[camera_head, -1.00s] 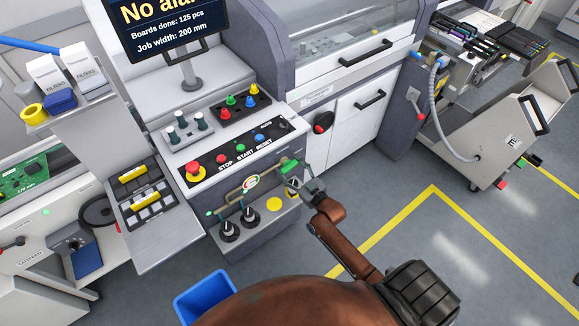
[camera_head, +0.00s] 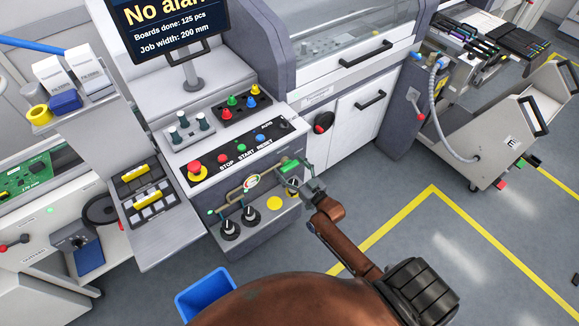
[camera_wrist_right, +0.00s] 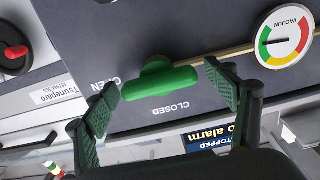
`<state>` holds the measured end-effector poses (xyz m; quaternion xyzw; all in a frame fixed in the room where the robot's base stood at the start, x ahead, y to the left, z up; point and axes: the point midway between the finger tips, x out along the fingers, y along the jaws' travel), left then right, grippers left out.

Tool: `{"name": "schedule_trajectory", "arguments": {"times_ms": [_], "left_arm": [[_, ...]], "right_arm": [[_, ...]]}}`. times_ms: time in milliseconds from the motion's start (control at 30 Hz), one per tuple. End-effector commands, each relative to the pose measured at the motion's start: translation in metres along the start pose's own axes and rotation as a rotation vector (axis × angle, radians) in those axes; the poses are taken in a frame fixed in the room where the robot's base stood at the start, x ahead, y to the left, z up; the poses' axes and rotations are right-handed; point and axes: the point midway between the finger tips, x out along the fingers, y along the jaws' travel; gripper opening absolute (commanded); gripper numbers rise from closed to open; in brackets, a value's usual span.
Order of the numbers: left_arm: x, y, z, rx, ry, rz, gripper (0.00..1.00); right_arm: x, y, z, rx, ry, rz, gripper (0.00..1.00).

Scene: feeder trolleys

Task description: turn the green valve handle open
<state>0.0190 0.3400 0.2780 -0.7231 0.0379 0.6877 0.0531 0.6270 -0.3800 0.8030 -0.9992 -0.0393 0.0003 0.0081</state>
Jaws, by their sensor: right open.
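The green valve handle (camera_head: 289,167) sits at the right end of a brass pipe on the front of the grey machine. My right gripper (camera_head: 298,184) is at the handle in the head view. In the wrist view its two dark green finger pads (camera_wrist_right: 162,80) stand apart, one at each end of the bar. A small gap shows at the right end; contact at the left end is unclear. My left gripper is out of view.
A round vacuum gauge (camera_wrist_right: 285,38) is on the pipe beside the handle. Above is a button panel with a red emergency stop (camera_head: 195,168). Black knobs (camera_head: 229,229) sit below the pipe. A blue bin (camera_head: 205,294) stands on the floor.

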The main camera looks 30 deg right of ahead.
Motion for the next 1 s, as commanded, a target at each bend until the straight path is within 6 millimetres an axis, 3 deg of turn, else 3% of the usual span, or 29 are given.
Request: {"name": "schedule_trajectory", "arguments": {"times_ms": [233,700,1000], "left_arm": [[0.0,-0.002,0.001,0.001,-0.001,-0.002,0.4],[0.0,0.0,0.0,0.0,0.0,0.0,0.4],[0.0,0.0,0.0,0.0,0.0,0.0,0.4]], "right_arm": [[-0.016,0.001,0.001,-0.001,-0.002,0.001,0.78],[-0.105,0.0,0.001,0.0,-0.002,0.0,0.78],[-0.12,-0.001,0.0,0.0,-0.001,-0.001,0.78]]}}
